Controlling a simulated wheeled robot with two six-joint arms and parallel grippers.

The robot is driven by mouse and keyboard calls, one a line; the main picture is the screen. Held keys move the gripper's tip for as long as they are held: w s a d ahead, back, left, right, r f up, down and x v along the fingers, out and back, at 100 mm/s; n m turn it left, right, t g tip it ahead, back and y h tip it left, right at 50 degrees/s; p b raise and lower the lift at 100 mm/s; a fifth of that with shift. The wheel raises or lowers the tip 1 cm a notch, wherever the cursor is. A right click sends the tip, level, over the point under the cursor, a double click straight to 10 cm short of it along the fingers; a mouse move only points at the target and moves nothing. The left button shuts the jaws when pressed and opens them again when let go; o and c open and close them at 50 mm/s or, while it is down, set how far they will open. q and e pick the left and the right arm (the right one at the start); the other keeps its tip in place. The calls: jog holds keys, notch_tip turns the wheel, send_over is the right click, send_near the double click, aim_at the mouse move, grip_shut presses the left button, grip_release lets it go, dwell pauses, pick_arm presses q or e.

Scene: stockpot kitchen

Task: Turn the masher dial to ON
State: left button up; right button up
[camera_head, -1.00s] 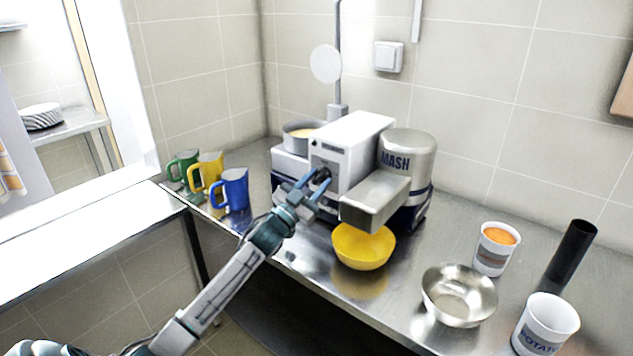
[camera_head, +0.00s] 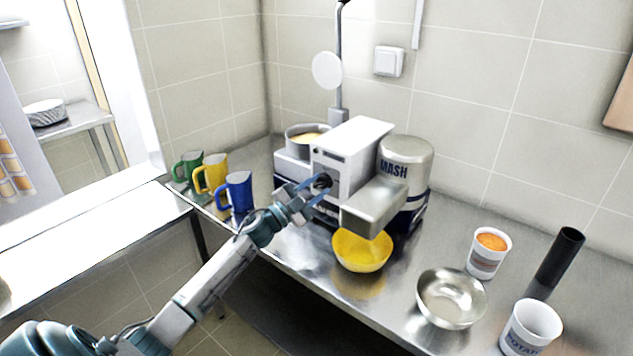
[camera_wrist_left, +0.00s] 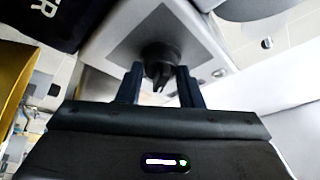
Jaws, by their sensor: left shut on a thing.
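The masher (camera_head: 351,150) is a white and steel machine with a round drum marked MASH, standing on the steel counter. Its black dial (camera_head: 322,181) is on the front face of the white housing. In the left wrist view the dial (camera_wrist_left: 160,62) shows as a dark round knob with a ridge, between my blue finger pads. My left gripper (camera_head: 316,188) is at the dial with one finger on each side, shut on it. The dial's setting marks cannot be read. My right gripper is not in view.
A yellow bowl (camera_head: 362,251) stands under the masher's spout. Blue (camera_head: 239,191), yellow (camera_head: 215,172) and green mugs (camera_head: 190,166) stand to the left. A steel bowl (camera_head: 451,298), white tubs (camera_head: 531,328) and a black cylinder (camera_head: 560,257) are at the right.

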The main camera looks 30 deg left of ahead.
pick_arm(q)
jog(key=shift+f+m+g+h+p, duration=0.15)
jog(key=shift+m+g+h+p, duration=0.3)
jog(key=shift+m, duration=0.85)
jog(key=o, duration=0.8)
jog(key=shift+a, duration=0.1)
jog(key=shift+o, duration=0.9)
jog(key=shift+s, duration=0.1)
jog(key=b+v, duration=0.4)
jog(key=v, duration=0.6)
jog(key=shift+s+a, duration=0.2)
jog(key=shift+s, duration=0.15)
